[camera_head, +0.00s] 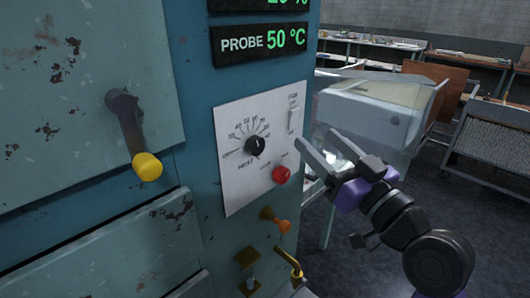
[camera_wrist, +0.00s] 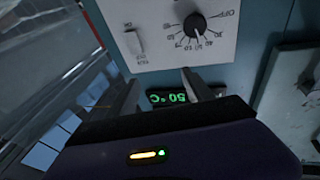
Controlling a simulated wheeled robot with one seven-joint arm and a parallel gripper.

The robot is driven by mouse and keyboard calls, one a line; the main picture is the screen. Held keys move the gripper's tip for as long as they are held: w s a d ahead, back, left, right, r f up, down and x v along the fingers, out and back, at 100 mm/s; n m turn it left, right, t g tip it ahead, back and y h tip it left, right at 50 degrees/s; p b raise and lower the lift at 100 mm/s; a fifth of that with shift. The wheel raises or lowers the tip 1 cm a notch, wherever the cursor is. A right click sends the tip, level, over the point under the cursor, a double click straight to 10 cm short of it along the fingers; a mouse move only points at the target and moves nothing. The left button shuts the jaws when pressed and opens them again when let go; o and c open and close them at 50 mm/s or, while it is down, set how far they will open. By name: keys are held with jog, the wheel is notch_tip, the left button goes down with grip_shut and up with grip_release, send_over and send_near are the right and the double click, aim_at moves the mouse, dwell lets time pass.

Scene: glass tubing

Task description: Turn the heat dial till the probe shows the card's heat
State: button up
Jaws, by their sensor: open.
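The heat dial (camera_head: 256,145) is a round black knob with a white pointer line on a white control plate (camera_head: 236,183). It also shows in the wrist view (camera_wrist: 195,24), where the plate appears upside down. The probe display (camera_head: 262,41) above the plate reads 50 °C in green; it shows upside down between my fingers in the wrist view (camera_wrist: 172,97). My gripper (camera_head: 322,147) is open and empty, to the right of the plate and apart from the dial. I see no card in either view.
A red button (camera_head: 281,174) sits below right of the dial, and a switch (camera_head: 294,118) above right. An orange valve handle (camera_head: 280,225) and a brass lever (camera_head: 290,264) stick out below. A yellow-knobbed lever (camera_head: 147,166) juts out at left. A glass-sided case (camera_head: 375,110) stands behind my gripper.

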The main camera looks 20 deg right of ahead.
aim_at(259, 147)
jog(key=shift+w+a+f+n+g+y+p, duration=0.3)
jog(key=shift+w+a+f+n+g+y, duration=0.35)
jog(key=shift+w+a, duration=0.65)
jog(key=shift+w+a+f+n+g+y+p, duration=0.4)
jog(key=shift+w+a+n+g+y, duration=0.45)
jog(key=shift+a, duration=0.95)
jog(key=shift+w+a+f+n+g+y+p, duration=0.2)
jog(key=shift+w+a+f+n+g+y, duration=0.3)
jog(key=shift+w+a+n, duration=0.75)
jog(key=shift+s+a+f+m, duration=0.1)
jog(key=shift+s+a+m, duration=0.15)
jog(key=shift+s+m, duration=0.1)
grip_shut()
